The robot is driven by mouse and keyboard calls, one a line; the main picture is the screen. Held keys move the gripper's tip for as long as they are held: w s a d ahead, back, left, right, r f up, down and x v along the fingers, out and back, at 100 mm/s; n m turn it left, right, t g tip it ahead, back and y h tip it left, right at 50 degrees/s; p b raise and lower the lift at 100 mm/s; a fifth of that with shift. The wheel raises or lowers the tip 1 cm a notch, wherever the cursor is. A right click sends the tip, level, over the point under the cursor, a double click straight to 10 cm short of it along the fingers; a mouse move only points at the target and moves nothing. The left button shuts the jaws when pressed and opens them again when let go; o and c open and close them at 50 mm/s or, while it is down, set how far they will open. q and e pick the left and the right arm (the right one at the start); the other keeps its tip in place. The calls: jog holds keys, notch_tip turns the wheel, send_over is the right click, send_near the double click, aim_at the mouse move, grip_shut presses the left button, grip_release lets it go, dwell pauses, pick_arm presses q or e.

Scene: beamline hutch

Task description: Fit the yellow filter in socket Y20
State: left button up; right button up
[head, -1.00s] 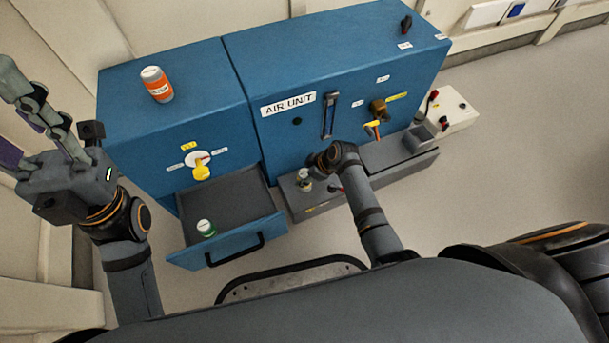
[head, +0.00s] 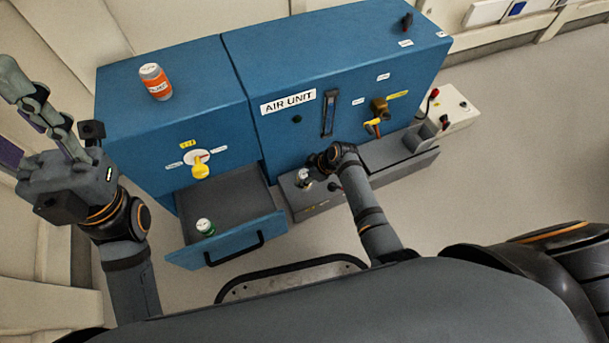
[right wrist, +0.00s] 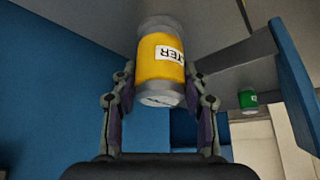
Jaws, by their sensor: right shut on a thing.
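The yellow filter (right wrist: 165,62), a can with silver ends and a white label, sits between the two fingers of my right gripper (right wrist: 162,88) in the right wrist view. In the head view my right gripper (head: 314,168) is over the grey block in front of the air unit, with the filter's pale end (head: 304,182) showing beside it. The grey block (head: 312,207) has small yellow labels that I cannot read. I cannot tell which is Y20 or whether the filter touches a socket. My left gripper (head: 40,110) is raised at the left, away from the unit; its finger gap is unclear.
A blue drawer (head: 228,242) stands open with a green can (head: 205,227) inside. An orange can (head: 155,82) stands on the blue cabinet (head: 120,125). A white control box (head: 452,108) is at the right. The floor in front is clear.

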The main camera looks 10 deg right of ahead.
jog(key=o, duration=1.4)
jog(key=shift+c, duration=0.2)
jog(key=v, duration=1.2)
